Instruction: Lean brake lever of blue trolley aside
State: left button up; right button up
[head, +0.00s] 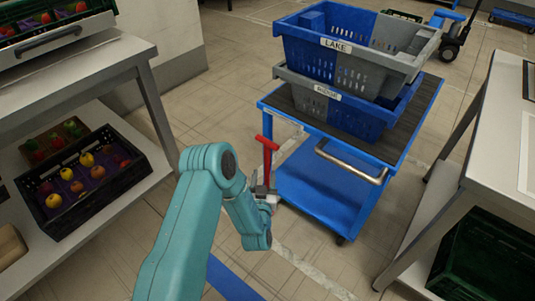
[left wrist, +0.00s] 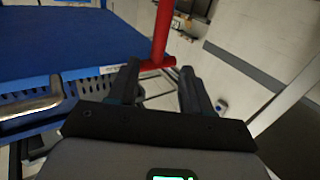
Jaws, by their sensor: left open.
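The blue trolley (head: 320,192) stands right of my left arm, with a lower deck and a metal push handle (head: 350,162). Its red brake lever (head: 267,155) stands upright at the trolley's left side, with a short crossbar at the top. My left gripper (head: 264,188) is low beside the lever, partly hidden by my own wrist. In the left wrist view the red lever (left wrist: 163,35) and its crossbar lie just ahead of and between the open fingertips (left wrist: 160,82). I cannot tell whether they touch. My right gripper is not in view.
Two stacked blue-grey crates, the upper marked LAKE (head: 300,48), stand on the trolley. A table (head: 95,75) with fruit crates is at left. Another table (head: 498,130) is close on the right. The tiled floor (head: 225,100) behind the lever is clear.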

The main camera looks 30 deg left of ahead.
aim_at(267, 154)
pick_arm(q)
jog(key=b+x, duration=0.2)
jog(key=x, duration=0.8)
jog(key=shift+w+a+f, duration=0.15)
jog(key=shift+w+a, duration=0.05)
jog(key=shift+w, duration=0.15)
jog(key=shift+w+a, duration=0.25)
jog(key=shift+w, duration=0.25)
